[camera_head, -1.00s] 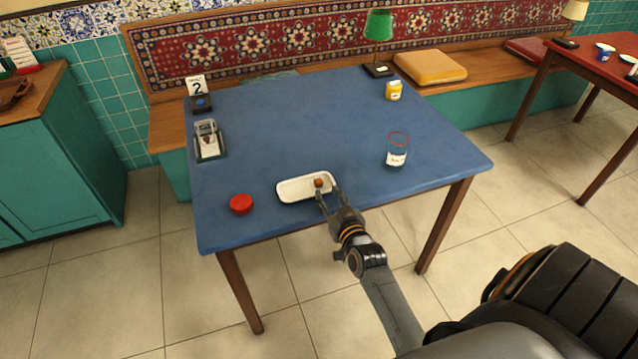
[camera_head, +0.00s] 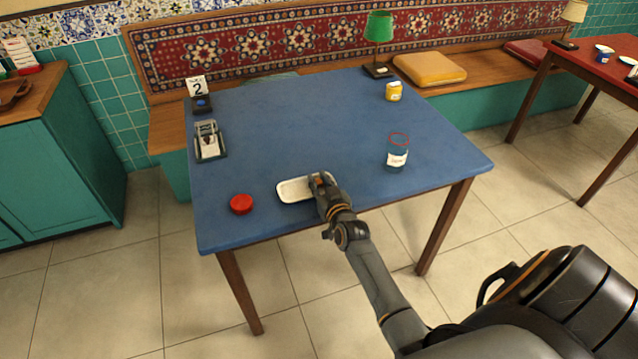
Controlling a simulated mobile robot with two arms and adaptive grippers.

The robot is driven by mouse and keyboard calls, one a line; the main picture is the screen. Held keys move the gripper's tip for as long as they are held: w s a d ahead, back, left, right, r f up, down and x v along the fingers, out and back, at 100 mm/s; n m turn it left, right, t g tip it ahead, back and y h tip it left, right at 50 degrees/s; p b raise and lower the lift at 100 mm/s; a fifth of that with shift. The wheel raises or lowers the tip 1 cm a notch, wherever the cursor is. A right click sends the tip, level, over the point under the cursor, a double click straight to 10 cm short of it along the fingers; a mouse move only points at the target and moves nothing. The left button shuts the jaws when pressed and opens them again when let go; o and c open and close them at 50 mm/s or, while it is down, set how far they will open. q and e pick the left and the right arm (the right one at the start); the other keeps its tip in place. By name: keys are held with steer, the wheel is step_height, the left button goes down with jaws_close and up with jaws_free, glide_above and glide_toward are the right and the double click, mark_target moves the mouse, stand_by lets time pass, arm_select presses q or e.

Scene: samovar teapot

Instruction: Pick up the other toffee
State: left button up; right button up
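A white oblong tray (camera_head: 294,190) lies near the front edge of the blue table. My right gripper (camera_head: 322,181) is over the tray's right end, its fingers pointing down at the spot of the toffee. Only a small brownish patch shows at the fingertips; the toffee is mostly hidden by the gripper. I cannot tell whether the fingers are shut on it. My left gripper is not in view.
On the blue table (camera_head: 290,130) are a red round object (camera_head: 241,204), a glass with a label (camera_head: 397,153), a yellow jar (camera_head: 393,91), a napkin holder (camera_head: 209,142) and a number 2 sign (camera_head: 198,92). A green lamp (camera_head: 379,30) stands at the back. The middle is clear.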

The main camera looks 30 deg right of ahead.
steer(key=shift+c, duration=0.7)
